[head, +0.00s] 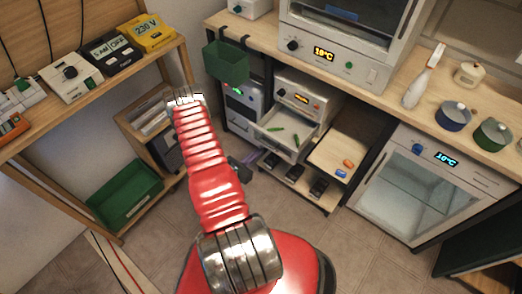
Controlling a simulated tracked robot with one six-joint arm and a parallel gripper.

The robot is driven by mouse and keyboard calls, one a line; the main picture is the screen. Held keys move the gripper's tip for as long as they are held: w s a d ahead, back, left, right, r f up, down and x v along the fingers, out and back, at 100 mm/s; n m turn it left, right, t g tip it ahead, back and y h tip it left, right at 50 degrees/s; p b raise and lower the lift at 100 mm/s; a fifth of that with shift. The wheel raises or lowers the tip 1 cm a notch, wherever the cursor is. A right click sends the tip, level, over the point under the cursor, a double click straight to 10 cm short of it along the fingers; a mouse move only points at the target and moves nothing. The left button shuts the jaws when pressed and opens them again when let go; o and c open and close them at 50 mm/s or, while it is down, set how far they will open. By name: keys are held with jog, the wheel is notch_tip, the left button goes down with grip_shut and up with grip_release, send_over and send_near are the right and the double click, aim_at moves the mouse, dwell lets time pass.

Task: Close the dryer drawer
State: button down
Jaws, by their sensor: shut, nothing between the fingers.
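The dryer (313,95) is a white unit with a knob and a small orange display, standing under the counter. Its drawer (294,153) is pulled out toward me, and a few green pieces lie inside. My gripper (242,168) is a small dark shape just right of my red arm, low and to the left of the drawer front. It looks shut and holds nothing that I can see. My arm partly hides it, and I cannot tell whether it touches the drawer.
A low wooden-topped cart (341,151) with orange and blue items stands right of the drawer. A green bin (226,63) hangs from the counter edge. An oven-like cabinet (413,190) stands right; a green crate (125,196) lies left. Floor in front is open.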

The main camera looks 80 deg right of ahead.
jog(key=x, duration=0.4)
dwell(0.3)
jog(key=shift+d, duration=0.1)
